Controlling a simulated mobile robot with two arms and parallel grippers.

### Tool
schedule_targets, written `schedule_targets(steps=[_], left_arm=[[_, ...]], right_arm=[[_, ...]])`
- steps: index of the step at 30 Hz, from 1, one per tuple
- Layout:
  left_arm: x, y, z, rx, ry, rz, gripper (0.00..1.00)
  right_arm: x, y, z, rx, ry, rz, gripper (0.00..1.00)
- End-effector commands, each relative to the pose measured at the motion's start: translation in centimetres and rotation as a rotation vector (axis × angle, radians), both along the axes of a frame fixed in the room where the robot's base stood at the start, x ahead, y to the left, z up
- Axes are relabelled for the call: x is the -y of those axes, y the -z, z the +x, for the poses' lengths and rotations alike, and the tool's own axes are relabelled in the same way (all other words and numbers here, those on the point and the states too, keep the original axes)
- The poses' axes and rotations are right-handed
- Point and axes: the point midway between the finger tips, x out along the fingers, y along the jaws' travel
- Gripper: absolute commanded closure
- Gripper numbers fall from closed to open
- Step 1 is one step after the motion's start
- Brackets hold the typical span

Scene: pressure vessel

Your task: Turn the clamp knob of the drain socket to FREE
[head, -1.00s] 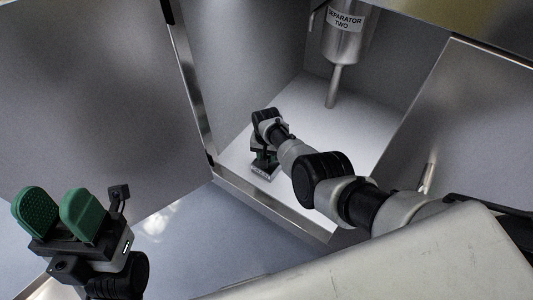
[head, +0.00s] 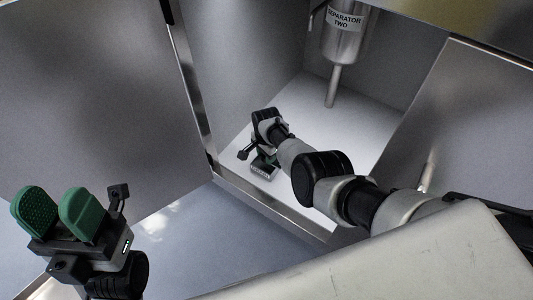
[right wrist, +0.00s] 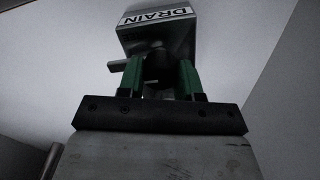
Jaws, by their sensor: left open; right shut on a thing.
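The drain socket is a grey block with a white DRAIN label (right wrist: 157,18), upside down in the right wrist view. In the head view the socket (head: 264,172) sits on the white floor of the open bay. Its dark round clamp knob (right wrist: 158,68) is between the green fingers of my right gripper (right wrist: 160,80), which is shut on it. A short grey bar (right wrist: 117,66) sticks out to the left beside the knob. In the head view my right gripper (head: 262,158) mostly hides the knob. My left gripper (head: 57,215) is open and empty at the lower left.
A metal vessel labelled SEPARATOR TWO (head: 343,30) hangs at the back of the bay, its pipe (head: 332,86) pointing down. Bay walls stand close on both sides. A raised metal sill (head: 270,205) runs along the bay's front edge.

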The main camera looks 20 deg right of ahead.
Motion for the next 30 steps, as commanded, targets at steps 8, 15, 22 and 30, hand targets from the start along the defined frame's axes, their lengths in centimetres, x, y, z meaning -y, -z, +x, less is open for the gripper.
schedule_targets(steps=[8,15,22,30], left_arm=[[0.00,-0.01,0.00,0.000,0.000,0.000,0.53],[0.01,-0.01,0.00,0.000,0.000,0.000,0.53],[0.01,-0.01,0.00,0.000,0.000,0.000,0.53],[0.03,-0.11,0.07,-0.004,0.000,0.001,0.53]], right_arm=[[-0.03,0.01,-0.01,0.000,0.019,0.001,0.89],[-0.03,0.01,-0.01,0.000,0.019,0.001,0.89],[-0.02,0.01,-0.01,0.000,0.017,0.000,0.40],[-0.01,-0.13,0.00,0.000,0.016,0.000,0.40]])
